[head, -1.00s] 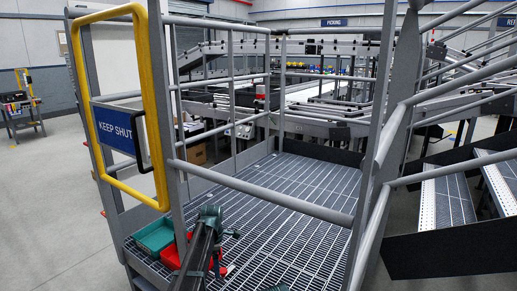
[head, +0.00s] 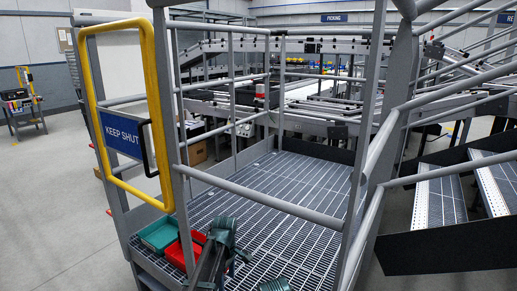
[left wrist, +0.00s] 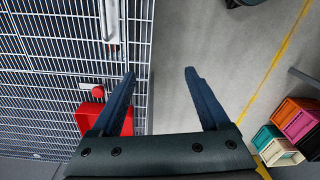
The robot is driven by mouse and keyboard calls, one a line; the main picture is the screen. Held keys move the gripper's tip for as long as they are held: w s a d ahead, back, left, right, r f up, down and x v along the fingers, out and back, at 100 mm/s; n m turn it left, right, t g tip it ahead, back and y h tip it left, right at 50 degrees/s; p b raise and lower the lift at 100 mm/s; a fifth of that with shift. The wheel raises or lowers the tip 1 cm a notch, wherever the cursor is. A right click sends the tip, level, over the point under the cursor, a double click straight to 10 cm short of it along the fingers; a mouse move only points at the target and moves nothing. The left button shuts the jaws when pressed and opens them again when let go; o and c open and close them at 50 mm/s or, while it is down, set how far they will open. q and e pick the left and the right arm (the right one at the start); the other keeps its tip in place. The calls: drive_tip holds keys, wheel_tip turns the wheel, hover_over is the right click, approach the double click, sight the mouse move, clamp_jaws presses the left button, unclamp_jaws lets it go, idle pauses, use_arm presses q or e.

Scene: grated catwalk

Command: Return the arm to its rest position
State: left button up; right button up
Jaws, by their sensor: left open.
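My left arm (head: 212,255) rises from the bottom edge of the head view, in front of the catwalk grating. Its gripper's fingertips cannot be made out there. In the left wrist view my left gripper (left wrist: 159,73) has its two dark fingers spread apart with nothing between them. The left finger overlaps the grating and a red bin (left wrist: 90,118); the right finger is over grey floor. A dark green part at the bottom of the head view may belong to my right arm; no right gripper fingers show.
A yellow-framed gate (head: 163,100) with a KEEP SHUT sign (head: 122,133) stands at left. Green (head: 160,234) and red (head: 176,255) bins sit at the grating's near left edge. Grey rails (head: 265,203) cross in front. Coloured crates (left wrist: 295,120) are on the floor at right in the wrist view.

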use_arm(q)
drive_tip(key=s+d+r+m+p, duration=0.1)
drive_tip(key=s+r+m+p, duration=0.3)
drive_tip(key=s, duration=0.4)
drive_tip(key=s+d+r+m+p, duration=0.2)
drive_tip(key=s+r+m+p, duration=0.2)
drive_tip(key=s+m, duration=0.3)
drive_tip(key=s+d+r+m+p, duration=0.1)
drive_tip(key=s+r+m+p, duration=0.2)
drive_tip(key=s+r+m, duration=0.2)
drive_tip(key=s+m, duration=0.1)
drive_tip(key=s, duration=0.2)
drive_tip(key=shift+s+d+y+p, duration=0.3)
drive_tip(key=shift+d+y+p, duration=0.1)
use_arm(e)
wheel_tip(320, 180, up, 13)
use_arm(q)
drive_tip(key=shift+s, duration=0.1)
use_arm(e)
drive_tip(key=shift+s, duration=0.1)
